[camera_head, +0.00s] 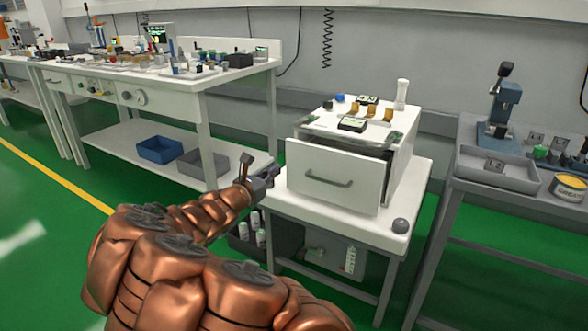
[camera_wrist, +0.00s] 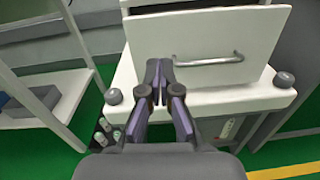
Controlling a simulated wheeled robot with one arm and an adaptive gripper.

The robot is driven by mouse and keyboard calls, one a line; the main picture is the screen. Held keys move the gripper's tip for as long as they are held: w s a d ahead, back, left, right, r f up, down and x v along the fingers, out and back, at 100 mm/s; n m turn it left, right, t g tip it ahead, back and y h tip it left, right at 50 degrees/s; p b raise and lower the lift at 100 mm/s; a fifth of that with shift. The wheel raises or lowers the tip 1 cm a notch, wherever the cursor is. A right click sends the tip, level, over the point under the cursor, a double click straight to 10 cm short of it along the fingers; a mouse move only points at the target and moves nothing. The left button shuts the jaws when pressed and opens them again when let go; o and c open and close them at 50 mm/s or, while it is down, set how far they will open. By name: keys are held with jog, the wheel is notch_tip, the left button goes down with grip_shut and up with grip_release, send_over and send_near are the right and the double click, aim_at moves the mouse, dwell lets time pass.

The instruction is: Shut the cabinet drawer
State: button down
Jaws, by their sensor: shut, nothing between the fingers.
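The white cabinet (camera_head: 398,165) stands on a small white table. Its drawer (camera_head: 325,172) is partly out, with a dark gap behind the top of its front panel. The drawer front fills the upper part of the wrist view (camera_wrist: 200,35). A grey bar handle (camera_head: 328,179) sits across the front and also shows in the wrist view (camera_wrist: 208,61). My gripper (camera_wrist: 159,66) is shut and empty, in front of the panel's lower left part, left of the handle. In the head view my gripper (camera_head: 272,172) is at the drawer's left edge. I cannot tell whether it touches the panel.
The white table (camera_head: 300,213) has grey corner knobs (camera_head: 400,226). Small items and a clear tray lie on the cabinet top. A long workbench (camera_head: 225,78) with blue and grey bins below stands left. A grey bench (camera_head: 520,205) stands right. Green floor lies between them.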

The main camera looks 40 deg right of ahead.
aim_at(299, 151)
jog(key=shift+n+t, duration=0.3)
jog(key=shift+n, duration=0.2)
jog(key=b+x, duration=0.1)
jog(key=x, duration=0.3)
jog(key=f+b+x, duration=0.1)
jog(key=b+x, duration=0.1)
jog(key=x, duration=0.2)
jog(key=w+f+b+x, duration=0.1)
jog(key=x, duration=0.4)
jog(key=shift+w+a+b, duration=0.1)
jog(key=shift+a+b, duration=0.1)
jog(key=shift+b, duration=0.2)
jog(key=shift+w+d+r, duration=0.2)
jog(key=shift+d+r, duration=0.05)
jog(key=shift+d, duration=0.25)
